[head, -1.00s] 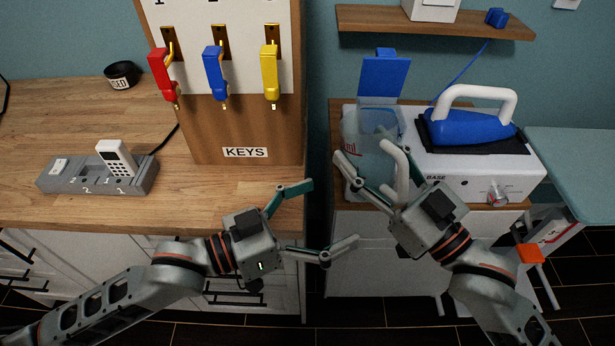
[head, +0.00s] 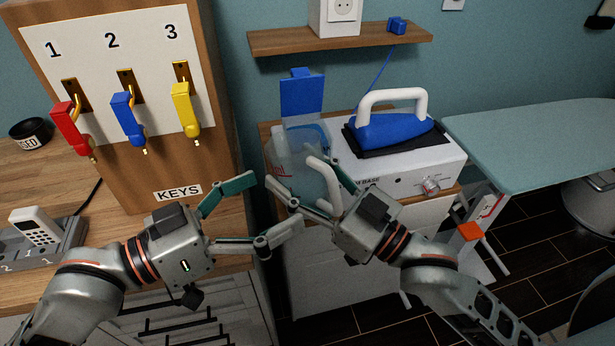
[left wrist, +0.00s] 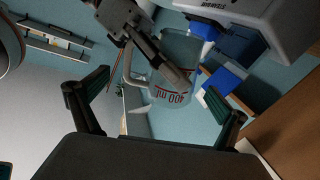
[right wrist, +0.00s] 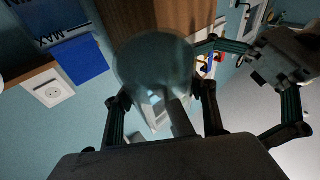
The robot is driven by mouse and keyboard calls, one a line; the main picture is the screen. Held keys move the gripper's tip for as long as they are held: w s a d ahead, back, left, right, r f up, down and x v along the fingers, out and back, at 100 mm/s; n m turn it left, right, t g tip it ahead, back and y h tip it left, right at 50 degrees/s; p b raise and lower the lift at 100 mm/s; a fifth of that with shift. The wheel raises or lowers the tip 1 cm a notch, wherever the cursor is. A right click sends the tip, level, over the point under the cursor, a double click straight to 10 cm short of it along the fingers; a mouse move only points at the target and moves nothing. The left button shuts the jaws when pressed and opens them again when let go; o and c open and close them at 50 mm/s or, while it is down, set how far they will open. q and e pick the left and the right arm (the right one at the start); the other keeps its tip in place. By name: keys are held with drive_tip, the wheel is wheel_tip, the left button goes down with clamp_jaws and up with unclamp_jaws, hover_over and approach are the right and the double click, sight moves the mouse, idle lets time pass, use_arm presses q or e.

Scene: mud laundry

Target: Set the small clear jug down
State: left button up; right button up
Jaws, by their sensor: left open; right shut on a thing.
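The small clear jug (head: 283,158) has a pale handle (head: 322,176) and stands out against the cabinet's left front. My right gripper (head: 308,178) is shut on the jug at its handle side; the exact contact is partly hidden. The jug also shows in the left wrist view (left wrist: 172,88), with red 400 ml marking, and close up in the right wrist view (right wrist: 150,65). I cannot tell whether its base touches anything. My left gripper (head: 277,204) is open and empty, left of and below the jug, close to the right fingers.
A white ironing base (head: 415,175) with a blue iron (head: 392,131) stands right of the jug. A raised blue flap (head: 301,95) is behind it. The key board (head: 205,120) stands left. An ironing board (head: 540,150) is at right.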

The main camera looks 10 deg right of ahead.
sight(297, 186)
use_arm(q)
drive_tip(key=x, duration=0.7)
drive_tip(key=shift+w+d, duration=0.15)
drive_tip(key=shift+d, duration=0.2)
drive_tip(key=c, duration=1)
drive_tip(key=shift+o, duration=0.2)
use_arm(e)
drive_tip(key=o, duration=2.1)
